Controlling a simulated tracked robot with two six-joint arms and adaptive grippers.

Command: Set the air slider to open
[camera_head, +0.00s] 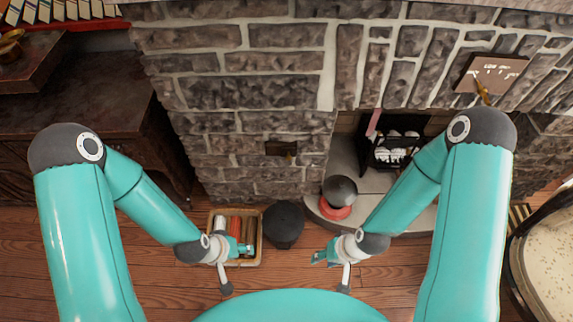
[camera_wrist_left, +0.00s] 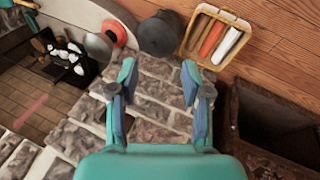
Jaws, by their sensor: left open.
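A small dark slot with a brownish piece at its right end (camera_head: 281,149) is set low in the stone wall. A brown plate (camera_head: 490,73) with white lettering, partly readable as "LOW", and a brass-coloured lever (camera_head: 482,92) are on the wall at upper right. I cannot tell which of these is the air slider, or its setting. My left gripper (camera_head: 242,249) is in front of and below the slot, over the basket; its fingers are apart and empty in the left wrist view (camera_wrist_left: 158,80). My right gripper (camera_head: 321,257) is right of the bucket; its finger gap is unclear.
A basket (camera_head: 212,218) with rolled items and a dark bucket (camera_head: 283,224) stand on the wooden floor. A dark kettle-like thing on a red base (camera_head: 338,195) and a grate (camera_head: 386,150) are at the hearth. A chair (camera_head: 545,240) is at right, a dark cabinet (camera_head: 90,110) at left.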

